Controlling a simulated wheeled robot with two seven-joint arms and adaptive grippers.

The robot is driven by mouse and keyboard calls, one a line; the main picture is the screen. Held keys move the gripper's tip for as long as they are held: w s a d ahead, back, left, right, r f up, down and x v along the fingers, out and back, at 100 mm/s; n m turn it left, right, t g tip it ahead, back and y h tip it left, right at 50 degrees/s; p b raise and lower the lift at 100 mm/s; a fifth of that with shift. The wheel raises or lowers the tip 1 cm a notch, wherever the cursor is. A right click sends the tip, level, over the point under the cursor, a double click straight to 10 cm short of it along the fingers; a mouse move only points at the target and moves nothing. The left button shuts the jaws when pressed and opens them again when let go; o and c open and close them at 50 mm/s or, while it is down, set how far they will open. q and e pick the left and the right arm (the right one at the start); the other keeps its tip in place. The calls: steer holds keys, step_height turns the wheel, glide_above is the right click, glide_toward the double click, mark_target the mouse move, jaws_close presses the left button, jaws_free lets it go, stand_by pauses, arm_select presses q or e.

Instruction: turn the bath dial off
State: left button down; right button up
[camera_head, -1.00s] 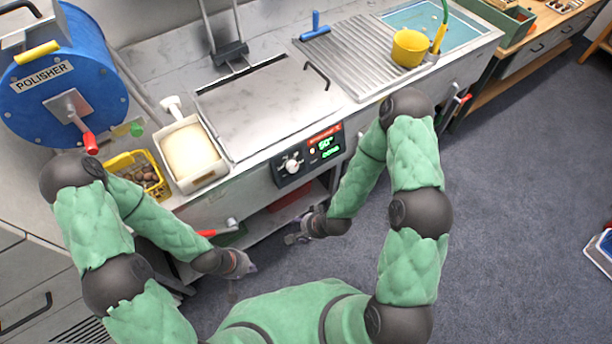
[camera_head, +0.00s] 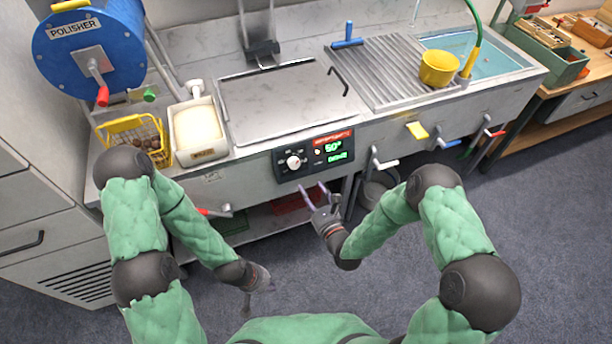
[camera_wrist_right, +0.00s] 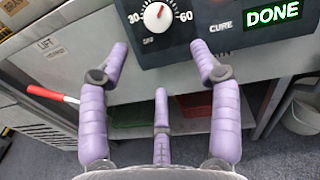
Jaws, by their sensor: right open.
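The bath dial (camera_head: 294,162) is a white round knob on the black control panel (camera_head: 316,153) at the counter's front. In the right wrist view the dial (camera_wrist_right: 157,15) has a red pointer aimed up, between "30" and "60", with "OFF" at lower left. The green display (camera_wrist_right: 272,14) reads DONE. My right gripper (camera_head: 313,190) is open and empty, just below the panel, its purple fingers pointing up at it. In the right wrist view its fingertips (camera_wrist_right: 159,55) are spread below the dial, apart from it. My left gripper (camera_head: 258,284) hangs low, away from the counter; its fingers are unclear.
A lidded steel bath (camera_head: 280,98) is above the panel. A red-handled lever (camera_head: 215,211) sticks out lower left; white (camera_head: 384,163), yellow (camera_head: 417,131) and blue (camera_head: 448,143) handles stick out at the right. A yellow basket (camera_head: 133,137) stands at the left.

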mark_target(295, 165)
steer(key=shift+m, duration=0.4)
steer(key=b+x, duration=0.1)
steer(key=x, duration=0.2)
steer(key=b+x, duration=0.1)
steer(key=x, duration=0.5)
steer(key=shift+w+a+r+b, duration=0.1)
steer(key=shift+w+r+b, duration=0.15)
steer(key=shift+r+b, duration=0.15)
steer(key=shift+w+a, duration=0.2)
steer(key=shift+w, duration=0.3)
steer(key=shift+r, duration=0.1)
steer(key=c, duration=1.1)
